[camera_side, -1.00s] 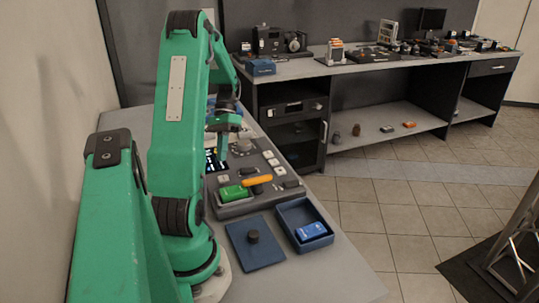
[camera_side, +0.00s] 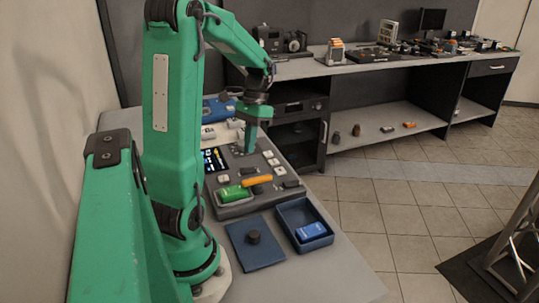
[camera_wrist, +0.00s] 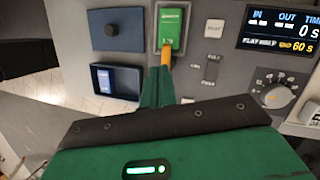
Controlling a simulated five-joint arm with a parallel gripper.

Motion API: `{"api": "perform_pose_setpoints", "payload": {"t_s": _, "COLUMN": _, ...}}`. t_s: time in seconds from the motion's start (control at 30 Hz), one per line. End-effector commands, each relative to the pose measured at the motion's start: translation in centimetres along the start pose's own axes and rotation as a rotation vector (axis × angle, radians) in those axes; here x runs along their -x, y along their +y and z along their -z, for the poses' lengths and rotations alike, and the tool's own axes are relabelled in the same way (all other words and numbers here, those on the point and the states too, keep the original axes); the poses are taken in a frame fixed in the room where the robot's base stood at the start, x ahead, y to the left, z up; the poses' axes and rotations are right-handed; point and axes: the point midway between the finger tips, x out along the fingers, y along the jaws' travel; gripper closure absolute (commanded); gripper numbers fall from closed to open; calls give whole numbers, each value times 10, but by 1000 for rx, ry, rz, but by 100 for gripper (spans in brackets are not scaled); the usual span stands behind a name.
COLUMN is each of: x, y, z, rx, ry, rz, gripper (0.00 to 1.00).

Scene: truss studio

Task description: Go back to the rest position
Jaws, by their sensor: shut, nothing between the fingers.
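My gripper (camera_side: 250,150) is shut and empty, with its green fingers pointing down above the console. In the wrist view the shut fingers (camera_wrist: 160,72) overlap the lower end of an orange bar (camera_wrist: 167,56), which they partly hide. In the side view the orange bar (camera_side: 257,180) lies on the console next to a green cartridge (camera_side: 235,193), clear of the fingers. The wrist view shows the green cartridge (camera_wrist: 172,30) in a pale-framed slot.
The grey console (camera_side: 240,211) has a lit screen (camera_side: 214,160), buttons and a knob (camera_wrist: 277,95). In front are an open blue box (camera_side: 289,213) with a blue cartridge (camera_side: 310,231) inside, and a flat blue lid (camera_side: 265,256) with a dark knob. A bench (camera_side: 345,66) stands behind.

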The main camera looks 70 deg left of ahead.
Motion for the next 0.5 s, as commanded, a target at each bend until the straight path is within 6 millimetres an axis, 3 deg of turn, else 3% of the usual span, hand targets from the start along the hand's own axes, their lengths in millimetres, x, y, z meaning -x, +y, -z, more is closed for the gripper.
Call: {"api": "perform_pose_setpoints", "payload": {"t_s": 0.5, "x": 28, "y": 115, "z": -11, "rx": -120, "ry": 304, "rz": 196, "gripper": 100}}
